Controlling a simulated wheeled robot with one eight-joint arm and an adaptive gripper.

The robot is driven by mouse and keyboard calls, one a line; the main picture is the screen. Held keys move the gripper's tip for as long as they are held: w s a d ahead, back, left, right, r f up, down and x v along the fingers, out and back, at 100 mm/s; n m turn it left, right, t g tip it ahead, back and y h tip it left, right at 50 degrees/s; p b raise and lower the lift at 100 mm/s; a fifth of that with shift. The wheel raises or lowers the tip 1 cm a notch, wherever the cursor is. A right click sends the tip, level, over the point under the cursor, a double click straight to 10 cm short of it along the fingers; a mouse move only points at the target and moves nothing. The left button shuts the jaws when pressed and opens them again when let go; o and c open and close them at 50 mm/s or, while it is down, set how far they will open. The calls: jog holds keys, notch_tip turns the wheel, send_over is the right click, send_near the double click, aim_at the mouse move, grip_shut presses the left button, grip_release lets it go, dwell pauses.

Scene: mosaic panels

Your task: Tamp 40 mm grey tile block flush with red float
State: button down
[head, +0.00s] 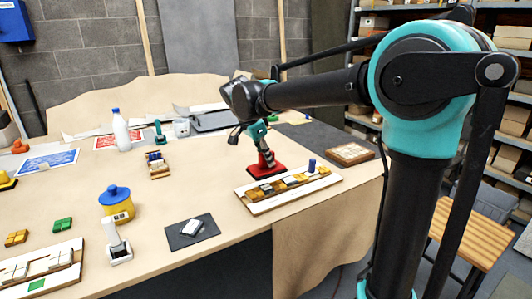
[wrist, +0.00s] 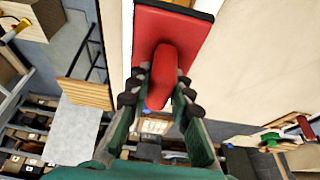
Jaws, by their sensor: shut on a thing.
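My gripper (head: 263,150) is shut on the handle of the red float (head: 266,169). In the wrist view, my gripper's fingers (wrist: 157,88) sit on both sides of the red handle, and the float's red plate (wrist: 182,32) with a black edge lies beyond it. In the head view, the float is close to the back left edge of a white-edged mosaic panel (head: 262,207). The panel holds a row of ochre, grey and white tile blocks. A grey tile block (head: 267,188) is near its left part. I cannot tell which is 40 mm or whether any stands proud.
A dark blue cylinder (head: 312,165) stands at the panel's back right. A dark mat (head: 193,231) with a pale piece and a yellow pot with a blue lid (head: 117,204) are to the left. Bare table lies between.

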jog(key=shift+f, duration=2.8)
jog(key=shift+f, duration=0.75)
jog(key=shift+r, duration=3.55)
